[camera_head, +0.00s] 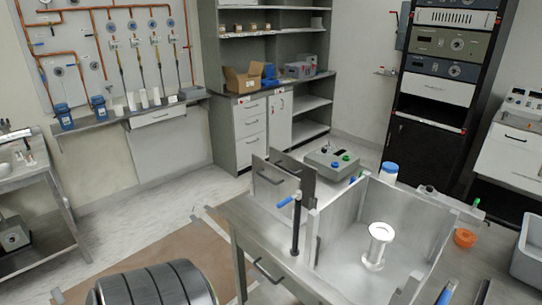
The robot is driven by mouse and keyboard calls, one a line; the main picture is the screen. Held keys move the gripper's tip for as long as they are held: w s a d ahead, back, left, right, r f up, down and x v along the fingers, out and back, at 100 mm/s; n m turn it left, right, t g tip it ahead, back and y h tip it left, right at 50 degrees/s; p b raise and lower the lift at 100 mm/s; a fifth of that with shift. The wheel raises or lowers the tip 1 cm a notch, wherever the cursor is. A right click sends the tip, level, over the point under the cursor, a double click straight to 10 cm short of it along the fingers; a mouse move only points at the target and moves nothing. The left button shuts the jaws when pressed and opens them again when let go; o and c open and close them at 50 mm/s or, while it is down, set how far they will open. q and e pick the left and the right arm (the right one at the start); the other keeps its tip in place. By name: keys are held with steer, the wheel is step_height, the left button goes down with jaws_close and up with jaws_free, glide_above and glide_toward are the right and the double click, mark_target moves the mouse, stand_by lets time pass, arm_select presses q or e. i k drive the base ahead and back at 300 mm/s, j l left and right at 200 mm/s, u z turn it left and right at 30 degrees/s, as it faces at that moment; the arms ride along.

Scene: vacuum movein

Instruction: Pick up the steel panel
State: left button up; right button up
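Two flat grey steel panels stand upright side by side at the back left of the workbench; the front panel (275,188) has a dark handle on its face, and the rear panel (296,178) is partly hidden behind it. An open-topped steel enclosure (338,222) stands on the bench (262,235) to their right. A shiny flanged spool (378,246) stands upright inside it. I cannot tell from this view which sheet is the task's steel panel. Neither of my grippers shows in the head view.
A black post with a blue lever (296,225) stands between the panels and the enclosure. A grey control box (332,163), a blue-capped jar (389,172) and an orange cup (465,238) are nearby. A dark ribbed cylinder (155,286) is at bottom left. Floor is open at left.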

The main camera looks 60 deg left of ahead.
mark_target(269, 190)
steer(key=u, duration=1.8)
steer(key=i+j+z, duration=0.2)
steer(key=j+z, duration=0.15)
steer(key=j, duration=0.15)
